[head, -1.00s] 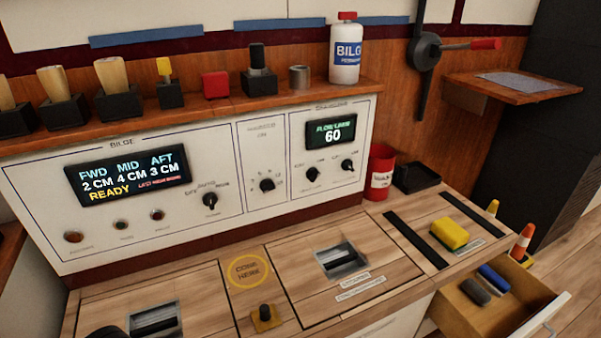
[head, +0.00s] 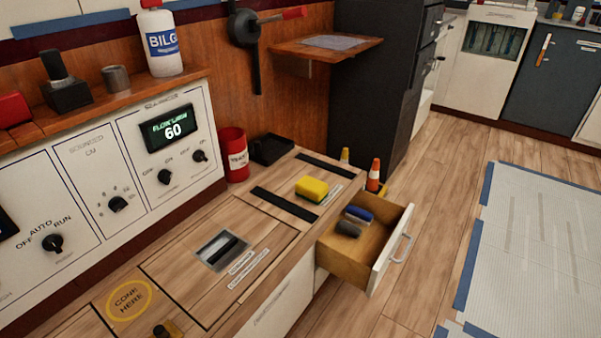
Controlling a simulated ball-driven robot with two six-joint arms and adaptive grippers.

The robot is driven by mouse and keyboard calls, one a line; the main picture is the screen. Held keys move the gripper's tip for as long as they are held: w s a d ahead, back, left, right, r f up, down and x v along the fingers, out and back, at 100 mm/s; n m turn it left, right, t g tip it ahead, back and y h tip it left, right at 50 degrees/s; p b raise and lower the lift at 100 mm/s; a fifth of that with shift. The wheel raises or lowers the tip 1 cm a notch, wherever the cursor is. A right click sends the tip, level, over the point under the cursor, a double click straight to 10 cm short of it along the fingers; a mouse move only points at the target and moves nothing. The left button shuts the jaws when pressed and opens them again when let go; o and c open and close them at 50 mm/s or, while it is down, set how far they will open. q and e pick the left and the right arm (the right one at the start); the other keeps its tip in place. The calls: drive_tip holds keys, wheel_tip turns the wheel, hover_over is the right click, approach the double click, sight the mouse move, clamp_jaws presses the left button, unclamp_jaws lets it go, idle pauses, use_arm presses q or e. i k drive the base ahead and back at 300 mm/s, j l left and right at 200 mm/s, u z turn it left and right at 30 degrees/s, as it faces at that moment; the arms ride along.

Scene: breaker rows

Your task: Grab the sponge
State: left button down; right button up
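The yellow sponge (head: 312,189) lies on the wooden counter (head: 222,222), between two black strips near the counter's right end. A white label shows beside it on its right. Nothing covers the sponge. Neither of my grippers shows in the head view, so where they are relative to the sponge cannot be seen.
An open drawer (head: 378,256) juts out below the sponge, holding a blue and a dark grey item. A red can (head: 233,155) and a black tray (head: 272,149) stand behind. Floor at right is open.

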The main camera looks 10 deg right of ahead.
sight(313, 190)
drive_tip(key=i+l+u, duration=0.15)
drive_tip(key=l+u, duration=0.2)
drive_tip(key=i+l+u, duration=0.1)
drive_tip(key=l+u, duration=0.2)
drive_tip(key=l, duration=0.2)
drive_tip(key=l+u, duration=0.35)
drive_tip(key=i+l, duration=0.05)
drive_tip(key=l, duration=0.05)
